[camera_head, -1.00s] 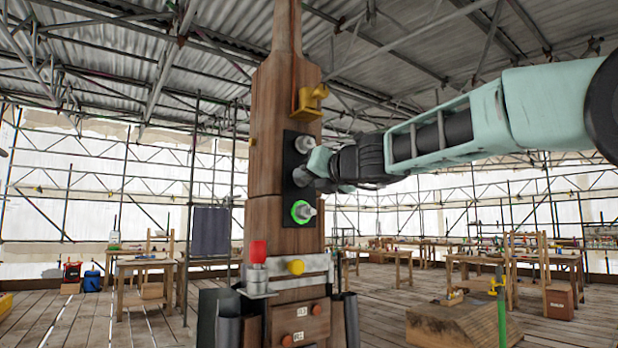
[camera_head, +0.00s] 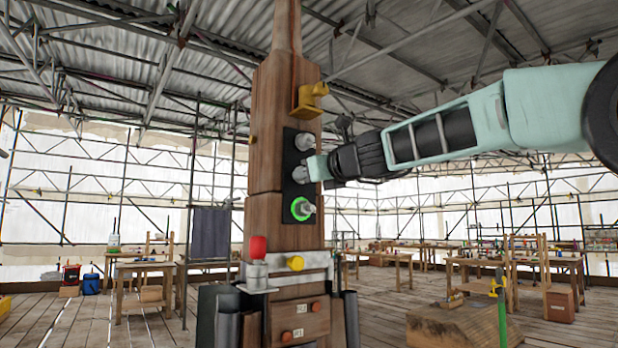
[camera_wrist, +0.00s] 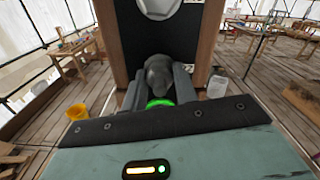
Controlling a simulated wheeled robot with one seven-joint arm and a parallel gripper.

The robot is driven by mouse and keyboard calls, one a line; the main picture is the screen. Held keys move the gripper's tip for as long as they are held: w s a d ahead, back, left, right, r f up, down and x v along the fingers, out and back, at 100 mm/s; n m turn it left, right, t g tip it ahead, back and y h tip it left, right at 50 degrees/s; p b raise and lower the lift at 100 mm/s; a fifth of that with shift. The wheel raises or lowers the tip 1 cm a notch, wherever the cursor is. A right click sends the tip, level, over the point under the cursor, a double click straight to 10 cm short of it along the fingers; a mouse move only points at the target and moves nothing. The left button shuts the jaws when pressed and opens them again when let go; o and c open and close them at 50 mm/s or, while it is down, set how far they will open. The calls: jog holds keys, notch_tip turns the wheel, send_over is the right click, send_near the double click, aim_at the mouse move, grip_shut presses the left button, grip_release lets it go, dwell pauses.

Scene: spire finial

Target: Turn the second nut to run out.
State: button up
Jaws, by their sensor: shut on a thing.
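A dark plate (camera_head: 291,165) on the wooden spire (camera_head: 266,130) carries three grey nuts in a column. The top nut (camera_head: 304,142) is free. My gripper (camera_head: 309,171) reaches in from the right and is shut on the middle nut (camera_head: 299,175), partly hidden by the fingers. The bottom nut (camera_head: 309,209) has a bright green ring (camera_head: 298,209) around its base. In the wrist view, the dark rounded end of the held nut (camera_wrist: 158,72) sits between both fingers. The green ring shows below it, and a pale nut (camera_wrist: 160,6) shows at the top edge.
A yellow fitting (camera_head: 311,99) sticks out above the plate. Below are a metal band (camera_head: 314,264), a yellow knob (camera_head: 295,264) and a red cap (camera_head: 258,247). Workbenches (camera_head: 376,262) stand well back. The space right of the spire is mostly open around my arm.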

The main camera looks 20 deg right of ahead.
jog(key=m+b, duration=0.6)
jog(key=m, duration=0.7)
jog(key=m+b, duration=0.7)
jog(key=m, duration=0.6)
jog(key=shift+f+m, duration=0.2)
jog(key=shift+m, duration=0.2)
dwell(1.4)
dwell(0.5)
jog(key=o, duration=1)
jog(key=shift+r, duration=0.1)
jog(key=shift+c, duration=0.2)
